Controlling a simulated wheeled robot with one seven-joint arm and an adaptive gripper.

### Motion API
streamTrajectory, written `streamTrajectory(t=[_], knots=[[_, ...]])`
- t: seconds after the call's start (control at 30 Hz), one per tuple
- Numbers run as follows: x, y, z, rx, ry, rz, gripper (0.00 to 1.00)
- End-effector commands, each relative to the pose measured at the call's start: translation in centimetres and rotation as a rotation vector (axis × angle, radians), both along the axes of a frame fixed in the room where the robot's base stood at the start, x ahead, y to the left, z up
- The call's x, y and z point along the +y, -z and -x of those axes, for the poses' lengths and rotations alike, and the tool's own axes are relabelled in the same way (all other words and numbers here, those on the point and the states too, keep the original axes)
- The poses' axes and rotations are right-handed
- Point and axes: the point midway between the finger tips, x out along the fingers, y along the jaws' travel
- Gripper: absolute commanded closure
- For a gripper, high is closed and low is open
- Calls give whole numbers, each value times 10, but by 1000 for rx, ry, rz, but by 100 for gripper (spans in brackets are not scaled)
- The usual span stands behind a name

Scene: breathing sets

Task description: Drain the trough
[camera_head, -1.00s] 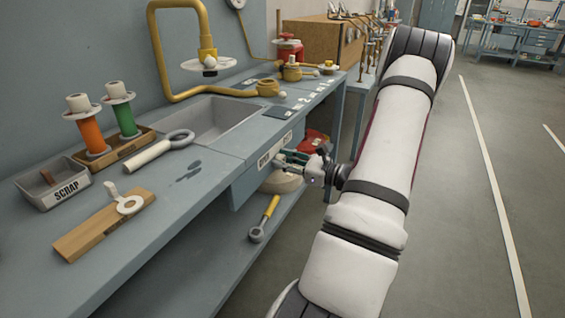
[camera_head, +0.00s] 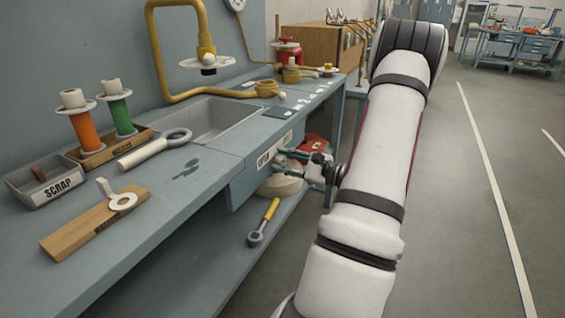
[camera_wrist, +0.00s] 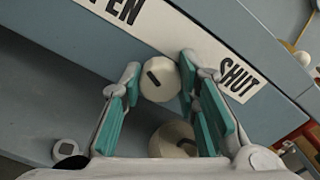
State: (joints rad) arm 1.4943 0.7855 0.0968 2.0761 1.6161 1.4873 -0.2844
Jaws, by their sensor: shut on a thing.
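The grey rectangular trough (camera_head: 207,116) is sunk into the blue bench top; I cannot tell whether liquid stands in it. On the bench front below it is a label strip, reading OPEN (camera_wrist: 122,10) at left and SHUT (camera_wrist: 238,80) at right in the wrist view. A round cream knob (camera_wrist: 163,88) with a short dark mark sits just below the strip, between the two words. My gripper (camera_wrist: 160,67) is shut on this knob, one teal-padded finger on each side. In the head view my gripper (camera_head: 297,158) is at the bench front and hides the knob.
A yellow-handled tool (camera_head: 270,210) and a round tan object (camera_head: 281,185) lie on the lower shelf. A scrap box (camera_head: 58,187), spools (camera_head: 122,116), a wooden board (camera_head: 75,229) and a yellow pipe (camera_head: 160,60) are on the bench. The floor to the right is clear.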

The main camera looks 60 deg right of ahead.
Motion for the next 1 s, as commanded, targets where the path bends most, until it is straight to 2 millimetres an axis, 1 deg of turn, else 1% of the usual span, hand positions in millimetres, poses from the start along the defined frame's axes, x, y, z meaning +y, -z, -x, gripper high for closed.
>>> streamTrajectory(t=[0.27,0.3,0.37,0.4,0.67,0.77,0.87,1.0], knots=[[0,1,0,3,1,-1,99],[0,1,0,3,1,-1,69],[0,1,0,3,1,-1,55],[0,1,0,2,0,-1,50],[0,0,0,1,1,-1,50],[-1,0,4,2,1,-1,50],[-2,1,15,3,3,-1,50],[-4,1,40,3,5,-1,50]])
